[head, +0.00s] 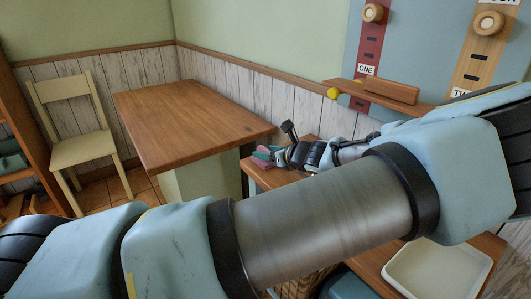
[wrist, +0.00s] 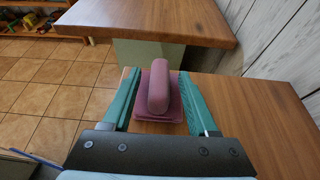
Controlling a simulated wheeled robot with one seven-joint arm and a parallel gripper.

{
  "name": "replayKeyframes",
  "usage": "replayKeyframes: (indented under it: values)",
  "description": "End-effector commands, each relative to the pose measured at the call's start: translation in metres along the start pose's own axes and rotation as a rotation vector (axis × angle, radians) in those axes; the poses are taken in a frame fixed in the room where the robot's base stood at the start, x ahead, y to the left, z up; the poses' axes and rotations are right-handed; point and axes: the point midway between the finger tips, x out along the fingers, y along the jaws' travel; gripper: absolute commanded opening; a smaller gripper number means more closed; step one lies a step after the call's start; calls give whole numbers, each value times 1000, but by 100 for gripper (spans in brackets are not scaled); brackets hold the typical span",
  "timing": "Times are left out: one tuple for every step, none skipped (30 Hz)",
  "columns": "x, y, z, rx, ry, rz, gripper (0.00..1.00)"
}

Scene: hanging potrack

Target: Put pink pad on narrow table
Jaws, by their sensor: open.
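The pink pad (wrist: 158,92) has a rounded handle-like top on a flat base. In the wrist view it lies on a wooden surface (wrist: 258,115), near its far left edge. My gripper (wrist: 158,76) is open, with one teal finger on each side of the pad; I cannot tell whether they touch it. In the head view the pad (head: 261,155) shows small beside my gripper (head: 268,154), partly hidden. A wooden table (head: 190,115) with a pale green base stands just beyond that surface. I cannot tell for sure which is the narrow table.
A cream chair (head: 75,135) stands left of the table against the wall. A panel with knobs and a wooden ledge (head: 375,95) is on the right wall. A white tray (head: 437,272) lies at lower right. The wooden table's top is clear.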

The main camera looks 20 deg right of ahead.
Motion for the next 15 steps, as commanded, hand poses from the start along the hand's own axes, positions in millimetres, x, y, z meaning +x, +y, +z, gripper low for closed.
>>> replayKeyframes:
  values:
    - [-8, -1, -2, -1, 3, -3, 59]
    - [-13, -1, -2, -1, 4, -4, 59]
    - [-20, -1, -2, -1, 4, -4, 59]
    - [-27, -1, -2, -2, 4, -5, 59]
    - [-33, -1, -2, -2, 4, -5, 59]
    - [-42, -1, -2, -3, 5, -6, 59]
    - [-49, -1, -2, -3, 4, -5, 59]
    - [-55, -1, -2, -3, 5, -5, 59]
    - [-63, -1, -2, -1, 4, -4, 59]
    - [-69, -1, -2, -1, 5, -5, 59]
    - [-75, -1, -2, -1, 4, -4, 59]
    - [-82, -1, -2, -1, 4, -4, 59]
    - [-87, -1, -2, -1, 3, -3, 59]
    - [-91, -1, -2, -1, 4, -4, 59]
    - [-96, -1, -1, -2, 3, -3, 59]
